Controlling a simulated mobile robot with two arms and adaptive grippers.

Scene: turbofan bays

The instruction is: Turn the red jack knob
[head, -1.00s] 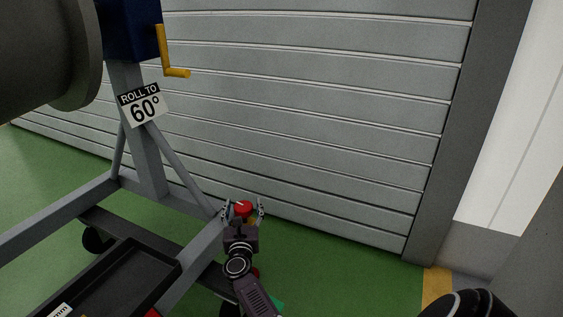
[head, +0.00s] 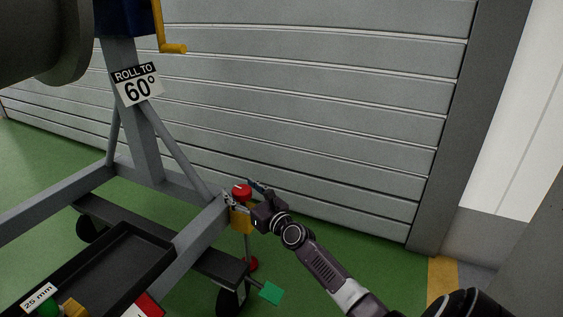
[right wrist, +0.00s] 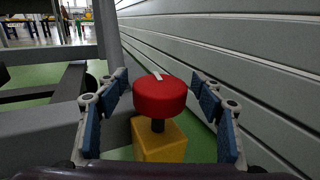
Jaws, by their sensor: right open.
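The red jack knob (head: 242,191) is a round red cap with a white mark on top. It sits on a dark stem above a yellow block (head: 241,219) at the end of the grey stand's beam. My right gripper (head: 248,195) reaches it from the right, its fingers open. In the right wrist view the knob (right wrist: 160,95) sits in the middle between the two blue-padded fingers, with a gap on each side; neither finger touches it. My left gripper is not in view.
The grey stand (head: 140,140) carries a "ROLL TO 60°" sign (head: 138,84) and a yellow crank (head: 165,35). A black tray (head: 125,250) is at lower left. A green pedal-like piece (head: 271,292) sticks out low. A ribbed grey wall (head: 330,110) stands close behind the knob.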

